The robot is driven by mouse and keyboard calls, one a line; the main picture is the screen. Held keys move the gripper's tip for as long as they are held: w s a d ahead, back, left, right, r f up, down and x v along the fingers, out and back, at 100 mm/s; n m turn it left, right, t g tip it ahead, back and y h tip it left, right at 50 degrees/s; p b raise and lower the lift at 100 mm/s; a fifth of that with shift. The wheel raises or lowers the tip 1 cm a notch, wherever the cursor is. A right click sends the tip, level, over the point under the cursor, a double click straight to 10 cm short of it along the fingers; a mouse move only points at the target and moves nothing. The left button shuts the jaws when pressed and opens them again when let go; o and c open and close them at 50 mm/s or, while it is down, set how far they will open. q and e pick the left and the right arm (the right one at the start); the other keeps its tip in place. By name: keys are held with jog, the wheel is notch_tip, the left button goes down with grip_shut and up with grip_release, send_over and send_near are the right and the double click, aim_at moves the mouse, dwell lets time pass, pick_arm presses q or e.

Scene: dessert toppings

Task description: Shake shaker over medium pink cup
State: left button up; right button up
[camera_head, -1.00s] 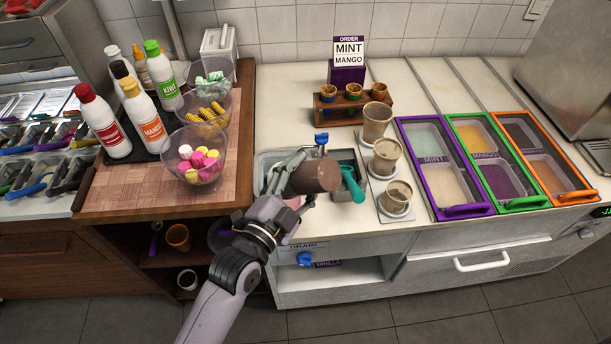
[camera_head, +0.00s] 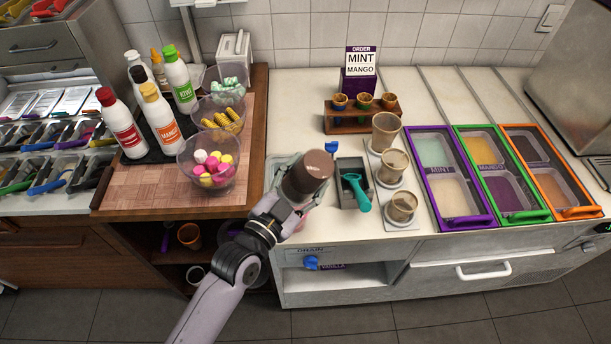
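A brown cylindrical shaker (camera_head: 308,174) is held by my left gripper (camera_head: 287,198), whose fingers are closed around its lower left part. The shaker is tilted, with its dark brown end toward the upper right, above the sink area of the counter. A small pink patch (camera_head: 309,207) shows just below the gripper; it may be the pink cup, but the gripper and shaker hide most of it. I cannot tell its size or whether the shaker is directly over it. My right gripper is not in view.
A teal scoop (camera_head: 356,189) lies in a dark bin right of the shaker. Bowls of toppings (camera_head: 209,166) and sauce bottles (camera_head: 120,126) stand on the wooden board at left. Lidded tubs (camera_head: 447,197) fill the right counter.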

aim_at(297, 178)
pick_arm(q)
jog(key=shift+r+p, duration=1.15)
jog(key=shift+r, duration=0.35)
jog(key=shift+f+b, duration=2.45)
jog(key=shift+f, duration=1.05)
notch_tip(297, 178, up, 5)
jog(key=p, duration=0.5)
jog(key=shift+r, duration=0.15)
jog(key=shift+r+p, duration=0.85)
jog(key=shift+r, duration=0.3)
jog(key=shift+f, duration=0.1)
